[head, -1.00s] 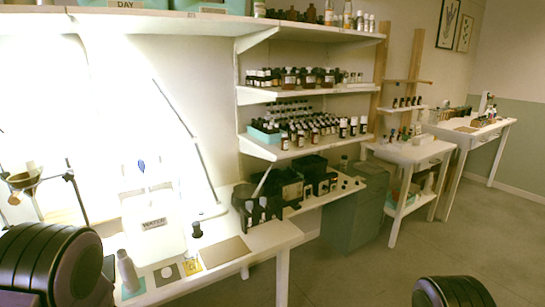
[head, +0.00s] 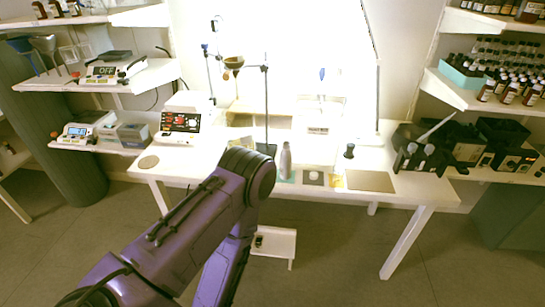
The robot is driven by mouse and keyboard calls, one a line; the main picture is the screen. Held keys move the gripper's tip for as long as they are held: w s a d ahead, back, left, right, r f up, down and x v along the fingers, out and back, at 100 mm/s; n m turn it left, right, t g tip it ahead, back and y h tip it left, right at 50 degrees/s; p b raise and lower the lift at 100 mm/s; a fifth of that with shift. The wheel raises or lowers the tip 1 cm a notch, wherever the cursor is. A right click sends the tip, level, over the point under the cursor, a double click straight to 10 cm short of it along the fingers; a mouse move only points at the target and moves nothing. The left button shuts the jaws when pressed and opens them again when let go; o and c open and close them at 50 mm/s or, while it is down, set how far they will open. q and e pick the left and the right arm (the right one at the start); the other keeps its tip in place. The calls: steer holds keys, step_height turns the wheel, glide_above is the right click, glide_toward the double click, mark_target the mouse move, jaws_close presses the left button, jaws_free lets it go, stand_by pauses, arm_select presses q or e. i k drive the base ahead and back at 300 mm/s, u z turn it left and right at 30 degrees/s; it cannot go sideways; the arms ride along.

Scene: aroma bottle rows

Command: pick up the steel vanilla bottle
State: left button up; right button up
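A grey steel bottle (head: 285,161) stands upright near the front edge of the white table (head: 372,159), on a small pale teal mat. Its label cannot be read at this size. My purple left arm comes in from the lower left, and its dark elbow is in front of the table, just left of the bottle in the picture. The forearm runs down out of the frame, so my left gripper is not visible. My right gripper is also out of view. Nothing touches the bottle.
Right of the bottle are a dark square with a white disc (head: 314,177), a black-topped stopper (head: 349,151) and a brown board (head: 370,181). A stand with a funnel (head: 233,63) is behind left. A device with a red panel (head: 181,121) sits left. Bottle shelves are at right.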

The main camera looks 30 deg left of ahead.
mark_target(285, 154)
steer(key=u, duration=0.35)
steer(key=k, duration=0.4)
steer(key=u, duration=0.5)
steer(key=i, duration=0.5)
